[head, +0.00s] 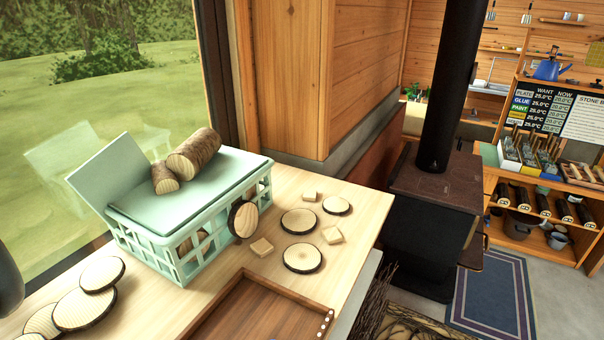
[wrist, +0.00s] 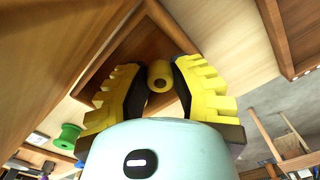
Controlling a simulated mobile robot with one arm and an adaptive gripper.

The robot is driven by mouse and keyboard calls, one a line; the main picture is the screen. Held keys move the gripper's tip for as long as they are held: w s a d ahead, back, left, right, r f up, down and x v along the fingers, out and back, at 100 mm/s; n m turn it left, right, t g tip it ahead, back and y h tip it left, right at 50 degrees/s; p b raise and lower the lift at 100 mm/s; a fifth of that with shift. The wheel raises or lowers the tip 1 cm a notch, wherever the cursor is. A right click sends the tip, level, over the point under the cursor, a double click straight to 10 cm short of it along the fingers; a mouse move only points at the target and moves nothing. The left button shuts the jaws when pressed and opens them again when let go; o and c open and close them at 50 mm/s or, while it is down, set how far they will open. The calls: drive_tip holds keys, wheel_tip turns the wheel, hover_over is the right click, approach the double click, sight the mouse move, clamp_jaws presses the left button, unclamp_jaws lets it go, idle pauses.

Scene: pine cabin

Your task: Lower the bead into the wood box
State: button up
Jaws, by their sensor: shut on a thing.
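The bead (wrist: 160,74), a yellow cylinder with a hole in its end, is between the two yellow, black-padded fingers of my gripper (wrist: 160,80) in the wrist view. My gripper is shut on it. Beyond the bead in the wrist view is a brown wooden box (wrist: 112,50), its corner and raised walls partly showing. The bead appears over its open inside; the height gap cannot be told. My fingers and the pale wrist housing hide part of the box. The head view does not show the bead or the fingers.
In the head view, a brown wooden tray (head: 214,318) lies at the bench's front edge. A mint crate (head: 150,252) holds logs; wood slices (head: 302,258) and small blocks lie beside it. In the wrist view, a green spool (wrist: 68,136) is at the left.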

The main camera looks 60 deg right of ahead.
drive_tip(key=shift+f+b, duration=0.35)
drive_tip(key=shift+f, duration=0.1)
idle(0.3)
drive_tip(key=o, duration=0.8)
